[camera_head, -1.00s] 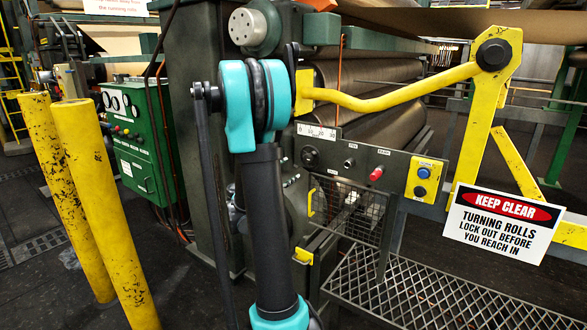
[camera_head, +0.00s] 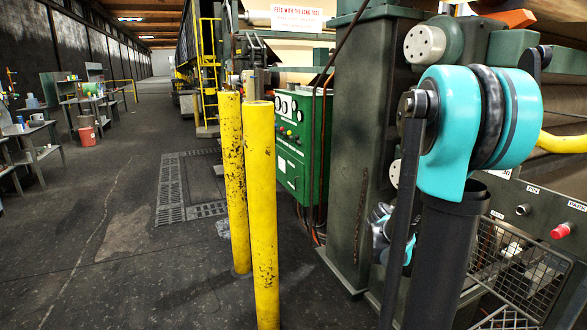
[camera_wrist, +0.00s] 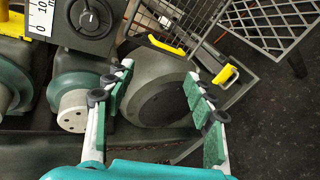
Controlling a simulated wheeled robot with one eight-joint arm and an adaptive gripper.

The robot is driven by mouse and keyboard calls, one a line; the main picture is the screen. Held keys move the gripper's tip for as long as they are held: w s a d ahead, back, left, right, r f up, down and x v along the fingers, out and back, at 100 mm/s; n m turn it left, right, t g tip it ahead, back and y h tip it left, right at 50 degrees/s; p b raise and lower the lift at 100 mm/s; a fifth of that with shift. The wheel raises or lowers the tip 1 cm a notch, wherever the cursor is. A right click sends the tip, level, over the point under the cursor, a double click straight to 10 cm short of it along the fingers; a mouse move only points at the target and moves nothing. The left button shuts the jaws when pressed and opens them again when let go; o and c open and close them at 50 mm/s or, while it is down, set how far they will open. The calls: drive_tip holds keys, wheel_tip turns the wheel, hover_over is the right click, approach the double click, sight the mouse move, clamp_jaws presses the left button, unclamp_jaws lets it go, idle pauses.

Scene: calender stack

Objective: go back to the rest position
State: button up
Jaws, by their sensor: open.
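My gripper (camera_wrist: 160,78) shows in the wrist view with its two fingers spread wide and nothing between them. The fingers have green pads and point at a round dark grey machine part (camera_wrist: 163,87) beyond them. I cannot tell the distance. In the head view my teal and black arm stands large at the right, in front of the roll machine (camera_head: 360,150). The open gripper itself is not clearly seen there; a teal and grey part shows low behind the arm.
Two yellow posts (camera_head: 262,210) stand left of the machine, with a green control cabinet (camera_head: 290,150) behind them. A wire guard (camera_head: 515,265) and red button (camera_head: 562,230) are at the right. The floor aisle (camera_head: 110,220) is open on the left, with workbenches (camera_head: 40,140) beyond.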

drive_tip(key=s+a+f+m+y, duration=0.2)
drive_tip(key=s+a+f+y, duration=0.2)
drive_tip(key=a, duration=0.4)
drive_tip(key=s+a+f+m+g+y, duration=0.1)
drive_tip(key=s+a+f+m+y, duration=0.2)
drive_tip(key=s+a, duration=0.4)
drive_tip(key=s+a+f+m+y, duration=0.3)
drive_tip(key=s+a+f+y, duration=0.2)
drive_tip(key=a, duration=0.5)
drive_tip(key=shift+s+a+f, duration=0.4)
drive_tip(key=shift+s, duration=0.25)
drive_tip(key=shift+c, duration=0.6)
